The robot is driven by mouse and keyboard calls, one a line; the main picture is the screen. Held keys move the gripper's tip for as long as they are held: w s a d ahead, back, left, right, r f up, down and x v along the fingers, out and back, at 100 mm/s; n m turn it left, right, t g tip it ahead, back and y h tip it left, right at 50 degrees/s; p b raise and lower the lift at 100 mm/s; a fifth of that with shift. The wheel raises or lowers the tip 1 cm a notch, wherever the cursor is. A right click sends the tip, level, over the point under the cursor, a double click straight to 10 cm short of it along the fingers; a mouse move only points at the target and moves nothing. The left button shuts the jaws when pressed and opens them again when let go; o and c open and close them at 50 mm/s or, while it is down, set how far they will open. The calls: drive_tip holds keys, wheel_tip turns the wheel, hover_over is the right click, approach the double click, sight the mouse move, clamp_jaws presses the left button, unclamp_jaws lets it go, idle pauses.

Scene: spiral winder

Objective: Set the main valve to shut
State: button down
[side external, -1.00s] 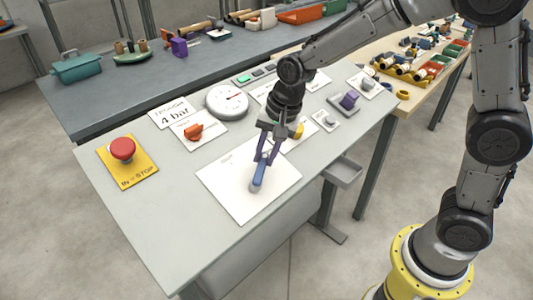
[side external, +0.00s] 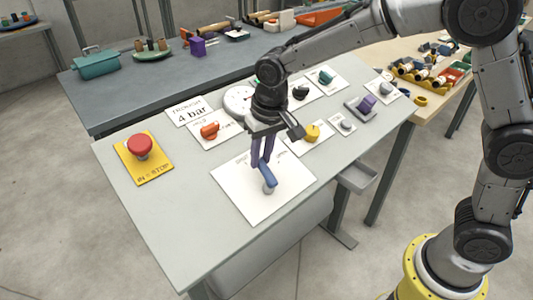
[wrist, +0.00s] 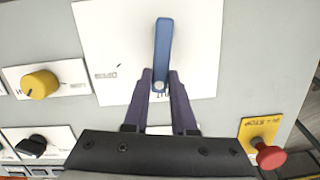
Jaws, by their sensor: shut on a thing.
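The main valve is a blue lever (side external: 267,177) on a large white plate (side external: 235,200). It also shows in the wrist view (wrist: 163,45). My gripper (side external: 262,164) is above the plate, its purple fingers (wrist: 160,78) shut on the free end of the lever. In the wrist view the lever points from its pivot toward a label between the fingers, partly hidden, of which only a letter or so reads. A second label, apparently "OPEN", lies off to the left of the lever in that view.
A red stop button (side external: 141,145) on a yellow plate stands at the panel's left. An orange knob (side external: 209,130), a yellow knob (side external: 312,133) and a dial gauge (side external: 238,98) lie behind the lever. The plate around the lever is otherwise clear.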

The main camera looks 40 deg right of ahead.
sight(264, 170)
drive_tip(key=shift+w+a+r+n, duration=0.15)
drive_tip(key=shift+a+n, duration=0.35)
drive_tip(key=shift+n, duration=0.5)
drive_tip(key=c, duration=0.7)
unclamp_jaws()
drive_tip(key=r, duration=0.4)
drive_tip(key=s+r, duration=0.1)
drive_tip(key=r, duration=0.4)
drive_tip(key=s+r, duration=0.1)
drive_tip(key=r, duration=0.3)
drive_tip(key=shift+s+r, duration=0.15)
drive_tip(key=shift+r, duration=0.1)
